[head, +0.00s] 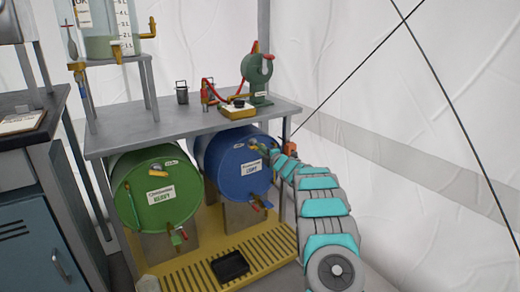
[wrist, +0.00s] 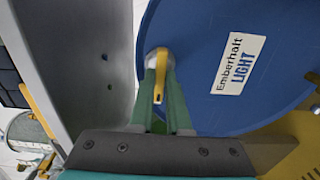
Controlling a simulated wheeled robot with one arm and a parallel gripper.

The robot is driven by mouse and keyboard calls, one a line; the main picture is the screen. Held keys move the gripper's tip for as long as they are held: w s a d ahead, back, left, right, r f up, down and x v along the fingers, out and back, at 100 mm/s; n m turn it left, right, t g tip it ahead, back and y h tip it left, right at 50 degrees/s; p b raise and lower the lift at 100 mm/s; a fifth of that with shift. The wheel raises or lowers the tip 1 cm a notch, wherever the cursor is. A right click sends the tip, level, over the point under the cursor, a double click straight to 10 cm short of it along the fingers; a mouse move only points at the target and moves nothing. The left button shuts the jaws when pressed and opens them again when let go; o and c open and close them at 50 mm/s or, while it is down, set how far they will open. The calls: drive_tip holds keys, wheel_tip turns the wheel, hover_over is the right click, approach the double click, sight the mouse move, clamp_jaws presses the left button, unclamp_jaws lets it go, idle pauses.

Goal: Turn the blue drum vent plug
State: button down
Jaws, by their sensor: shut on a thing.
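The blue drum (head: 222,175) lies on its side under the bench, its round face toward me with an "Emberhalt LIGHT" label. The wrist view also shows this blue face (wrist: 190,35). The vent plug (wrist: 160,75) is a silver round fitting with a yellow lever near the drum's rim. My gripper (wrist: 162,95) has its green fingers closed on the plug, the lever between them. In the head view my gripper (head: 260,146) reaches the upper right of the drum face; the plug is too small to make out there.
A green drum (head: 150,205) lies to the left. Both drums have taps low on their faces, above a yellow grated tray (head: 205,268) holding a black pan (head: 230,265). The grey bench top (head: 150,130) and its right leg are close to my arm. A blue cabinet (head: 35,235) stands left.

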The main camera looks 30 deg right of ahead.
drive_tip(key=c, duration=0.9)
unclamp_jaws()
drive_tip(key=shift+s+b, duration=0.65)
drive_tip(key=shift+s, duration=3.25)
